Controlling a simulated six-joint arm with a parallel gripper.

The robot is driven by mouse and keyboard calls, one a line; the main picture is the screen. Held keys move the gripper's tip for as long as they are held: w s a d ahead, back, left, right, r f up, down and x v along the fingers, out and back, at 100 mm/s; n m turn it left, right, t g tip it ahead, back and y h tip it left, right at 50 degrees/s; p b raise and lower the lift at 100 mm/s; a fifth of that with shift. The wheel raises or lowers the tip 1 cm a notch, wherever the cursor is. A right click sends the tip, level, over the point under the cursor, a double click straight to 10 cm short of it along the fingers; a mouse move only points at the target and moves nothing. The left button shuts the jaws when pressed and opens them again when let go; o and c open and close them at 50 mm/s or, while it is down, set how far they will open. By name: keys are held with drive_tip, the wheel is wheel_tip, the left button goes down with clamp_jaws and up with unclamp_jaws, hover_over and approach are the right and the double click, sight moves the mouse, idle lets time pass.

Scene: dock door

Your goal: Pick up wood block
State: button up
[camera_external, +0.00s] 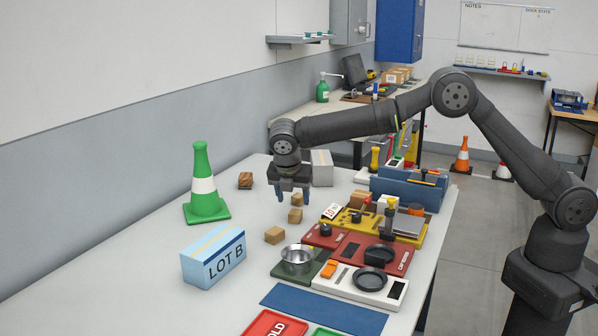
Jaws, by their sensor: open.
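A brown block with dark grain (245,180), which looks like the wood block, sits on the white table (150,265) behind and right of the green cone. My gripper (292,196) points down above the table, to the right of this block and apart from it. Its blue fingertips are spread, with nothing seen held between them. Small tan boxes (275,235) lie below and near the gripper; one (297,200) shows just under the fingers and another (295,215) is in front of it.
A green cone (203,185) and a blue LOT B box (214,257) stand on the left. A pale box (322,168) stands behind the gripper. Red, yellow and white trays with a metal bowl (298,259) crowd the right side. The table's left front is clear.

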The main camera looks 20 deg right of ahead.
sight(296, 212)
drive_tip(key=shift+x, duration=2.9)
drive_tip(key=c, duration=1.1)
drive_tip(key=shift+o, duration=0.2)
drive_tip(key=shift+r, duration=0.1)
